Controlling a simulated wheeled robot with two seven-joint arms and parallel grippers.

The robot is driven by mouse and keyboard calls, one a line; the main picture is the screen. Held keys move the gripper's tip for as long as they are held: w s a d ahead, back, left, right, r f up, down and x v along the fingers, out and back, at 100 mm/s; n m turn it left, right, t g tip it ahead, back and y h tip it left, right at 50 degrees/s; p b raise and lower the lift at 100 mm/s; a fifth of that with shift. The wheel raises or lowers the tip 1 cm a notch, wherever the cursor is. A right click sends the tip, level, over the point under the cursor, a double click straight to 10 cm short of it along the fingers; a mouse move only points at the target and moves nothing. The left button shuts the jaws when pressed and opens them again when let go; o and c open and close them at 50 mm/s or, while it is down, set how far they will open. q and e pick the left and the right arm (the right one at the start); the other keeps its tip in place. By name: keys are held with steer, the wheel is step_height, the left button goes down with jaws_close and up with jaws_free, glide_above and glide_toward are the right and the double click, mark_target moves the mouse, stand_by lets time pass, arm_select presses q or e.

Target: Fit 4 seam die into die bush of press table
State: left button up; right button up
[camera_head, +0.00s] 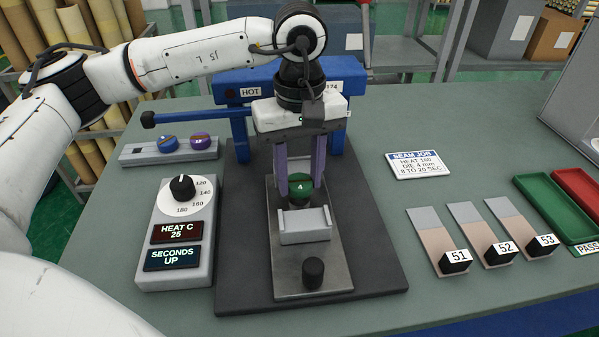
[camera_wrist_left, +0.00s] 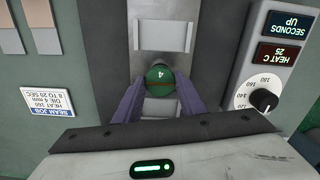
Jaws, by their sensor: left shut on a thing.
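The green seam die marked 4 (camera_head: 300,186) is upright between the purple fingers of my left gripper (camera_head: 300,178). It also shows in the left wrist view (camera_wrist_left: 160,78), with the fingertips on both sides of it. My left gripper is shut on the die, over the metal slide of the press table (camera_head: 311,264), just behind a light grey block (camera_head: 305,225). The die bush is hidden under the die, and I cannot tell whether the die is seated. The blue press (camera_head: 232,92) marked HOT stands behind. My right gripper is not in view.
A die rack (camera_head: 168,151) holds a blue and a purple die. The heat and timer box (camera_head: 176,232) stands left of the press. A job card (camera_head: 417,165), sample strips with black blocks (camera_head: 455,261), a green tray (camera_head: 556,207) and a red tray (camera_head: 577,189) lie to the right.

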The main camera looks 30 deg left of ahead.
arm_select(q)
steer(key=shift+r, duration=0.1)
steer(key=shift+b, duration=0.3)
stand_by(0.9)
steer(key=shift+f+b, duration=0.9)
steer(key=shift+f, duration=0.15)
steer(key=o, duration=1.3)
